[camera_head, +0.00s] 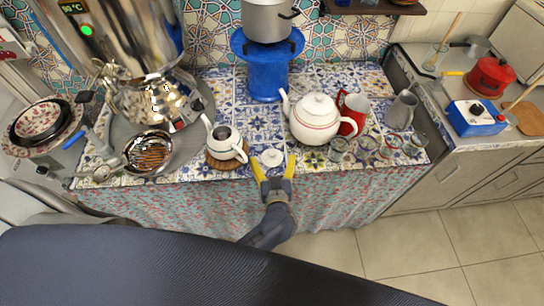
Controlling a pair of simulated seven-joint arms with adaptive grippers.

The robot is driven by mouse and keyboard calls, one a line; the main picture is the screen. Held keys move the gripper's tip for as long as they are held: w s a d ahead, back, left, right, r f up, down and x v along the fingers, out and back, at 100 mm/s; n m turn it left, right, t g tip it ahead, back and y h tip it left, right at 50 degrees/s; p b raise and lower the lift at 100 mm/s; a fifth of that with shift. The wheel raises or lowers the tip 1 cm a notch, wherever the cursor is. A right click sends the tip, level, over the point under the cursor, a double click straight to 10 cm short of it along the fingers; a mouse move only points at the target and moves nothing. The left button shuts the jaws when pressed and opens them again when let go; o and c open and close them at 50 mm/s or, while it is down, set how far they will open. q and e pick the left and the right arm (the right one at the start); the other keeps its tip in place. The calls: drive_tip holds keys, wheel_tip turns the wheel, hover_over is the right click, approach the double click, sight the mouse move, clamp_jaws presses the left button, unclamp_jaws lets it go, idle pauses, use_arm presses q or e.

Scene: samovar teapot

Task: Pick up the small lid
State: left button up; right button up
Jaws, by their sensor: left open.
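The small lid (272,158) is white with a small knob and lies near the front edge of the tiled counter, between two teapots. My left gripper (273,169) has yellow fingers spread open, one on each side just in front of the lid. The fingertips look close to the lid's near rim; I cannot tell whether they touch it. A small white teapot (225,142) with an open top stands left of the lid on a round wooden coaster. A larger white teapot (315,120) with its own lid stands to the right. My right gripper is not in view.
A blue stand (265,75) with a pot is behind. A red pitcher (352,112), grey jug (401,110) and several glasses (367,146) stand at the right.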

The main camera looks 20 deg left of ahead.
sight(272, 156)
use_arm(q)
drive_tip(key=shift+x, duration=1.6)
